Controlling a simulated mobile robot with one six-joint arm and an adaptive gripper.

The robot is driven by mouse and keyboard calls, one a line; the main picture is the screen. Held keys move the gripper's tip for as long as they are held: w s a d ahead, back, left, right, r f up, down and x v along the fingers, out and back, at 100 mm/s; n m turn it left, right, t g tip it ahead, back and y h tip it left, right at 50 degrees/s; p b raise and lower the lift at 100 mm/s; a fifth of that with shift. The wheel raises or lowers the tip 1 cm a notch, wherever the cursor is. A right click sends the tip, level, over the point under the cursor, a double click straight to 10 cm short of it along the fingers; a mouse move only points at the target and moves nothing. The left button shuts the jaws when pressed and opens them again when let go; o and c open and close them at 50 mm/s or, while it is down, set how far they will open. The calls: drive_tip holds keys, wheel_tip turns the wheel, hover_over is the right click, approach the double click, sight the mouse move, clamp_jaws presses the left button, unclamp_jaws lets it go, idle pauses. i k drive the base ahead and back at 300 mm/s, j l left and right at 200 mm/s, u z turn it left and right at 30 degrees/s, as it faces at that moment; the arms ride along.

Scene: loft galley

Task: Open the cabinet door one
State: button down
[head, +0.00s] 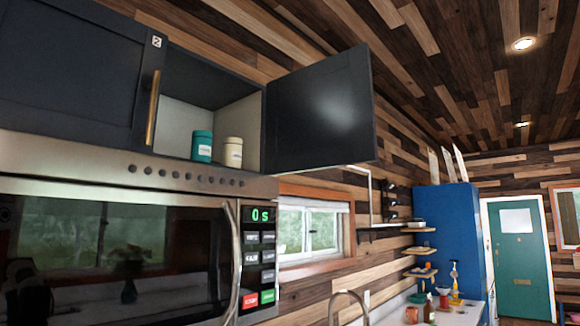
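A dark cabinet door (322,112) on the right side of the upper cabinet stands wide open, swung out to the right. I see no number on the face that shows, so I cannot read whether it is door one. The dark left door (75,70) is closed, with a brass bar handle (152,108) and a small white tag (156,41) that seems to read 2. Inside the open compartment (205,88) stand a teal jar (202,146) and a cream jar (233,152). My gripper is not in view.
A microwave (120,250) with a control panel fills the space below the cabinet. A window (308,230), small wall shelves (420,252), a counter with a faucet (348,300), a blue tall cabinet (445,225) and a green door (520,250) lie to the right.

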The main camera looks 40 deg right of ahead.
sight(320, 115)
drive_tip(key=l+u, duration=0.25)
drive_tip(key=l, duration=0.2)
drive_tip(key=l+u, duration=0.3)
drive_tip(key=l, duration=0.2)
drive_tip(key=l+u, duration=0.25)
drive_tip(key=l, duration=0.2)
drive_tip(key=k+l+u, duration=0.15)
drive_tip(key=l+u, duration=0.15)
drive_tip(key=l, duration=0.15)
drive_tip(key=k+l+u, duration=0.25)
drive_tip(key=l, duration=0.15)
drive_tip(key=i+l, duration=0.05)
drive_tip(key=i, duration=0.05)
